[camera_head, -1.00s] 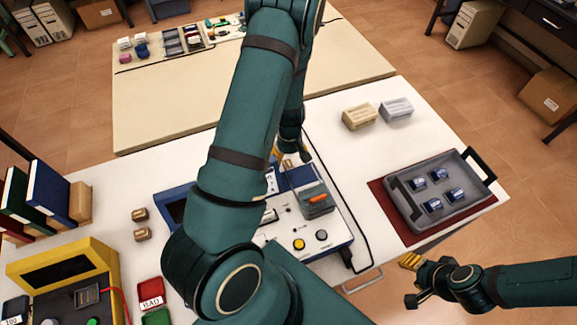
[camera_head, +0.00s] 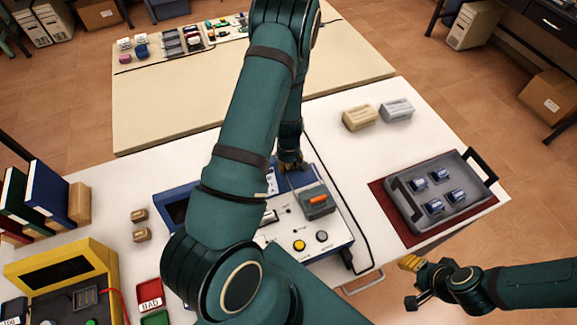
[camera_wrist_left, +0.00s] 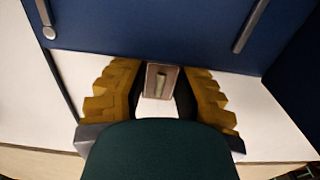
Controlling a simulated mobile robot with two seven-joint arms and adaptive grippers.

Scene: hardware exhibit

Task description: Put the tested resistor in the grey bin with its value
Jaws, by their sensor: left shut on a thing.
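My left gripper (camera_head: 290,165) is at the back edge of the blue-and-white tester (camera_head: 322,238), partly hidden by my arm. In the left wrist view its yellow fingers (camera_wrist_left: 160,92) are shut on a small brown block with a pale cylinder on it, which looks like the resistor (camera_wrist_left: 161,80). A blue panel is just beyond it there. A light grey bin (camera_head: 396,109) stands beside a beige bin (camera_head: 360,117) on the white table; any value marks are too small to read. My right gripper (camera_head: 412,282) is open and empty at the table's front right.
A dark tray (camera_head: 471,188) with several blue parts sits on a red mat at right. Two small brown blocks (camera_head: 139,214) lie at left. A yellow-cased unit (camera_head: 62,275) and a red BAD bin (camera_head: 149,293) are front left. White table is clear between tester and bins.

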